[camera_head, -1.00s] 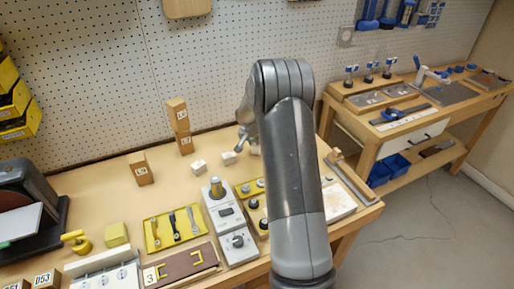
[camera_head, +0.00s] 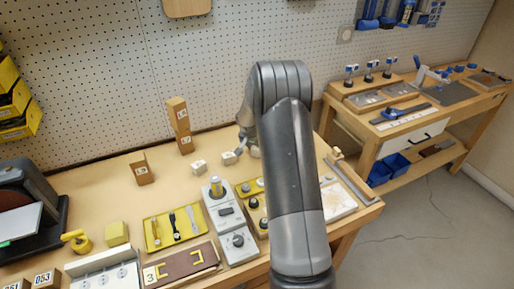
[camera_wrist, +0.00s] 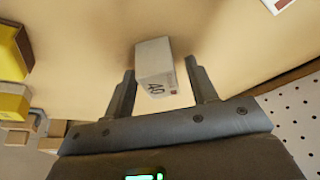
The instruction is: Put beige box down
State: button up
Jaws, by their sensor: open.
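A small beige box (camera_head: 229,158) sits on the wooden bench, right of a similar pale box (camera_head: 199,167). In the wrist view the beige box (camera_wrist: 153,60) shows a dark printed label on its near face and stands between my fingers. My gripper (camera_wrist: 160,74) is open, with one finger on each side of the box. A gap shows on the right side; contact on the left is hard to judge. In the head view my gripper (camera_head: 246,148) is beside the box, partly hidden behind my arm.
A grey device (camera_head: 230,222) and a yellow tool tray (camera_head: 175,228) lie in front. The pegboard wall (camera_head: 95,80) bounds the back.

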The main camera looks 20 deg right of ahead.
jog(key=s+a+r+n, duration=0.1)
jog(key=s+a+r, duration=0.35)
jog(key=r, duration=0.55)
jog(key=s+a+r+n, duration=0.1)
jog(key=s+a+r, duration=0.3)
jog(key=r, duration=0.5)
jog(key=s+a+r+n+t+y, duration=0.15)
jog(key=s+a+r, duration=0.25)
jog(key=s+r, duration=0.55)
jog(key=s+a+n+y, duration=0.1)
jog(key=s+a+n, duration=0.1)
jog(key=s, duration=0.9)
jog(key=s+a+n, duration=0.3)
jog(key=s+a, duration=0.2)
jog(key=s, duration=0.6)
jog(key=shift+s+a+t+y, duration=0.25)
jog(key=shift+t+y, duration=0.1)
jog(key=shift+t, duration=0.1)
jog(key=shift+n, duration=0.25)
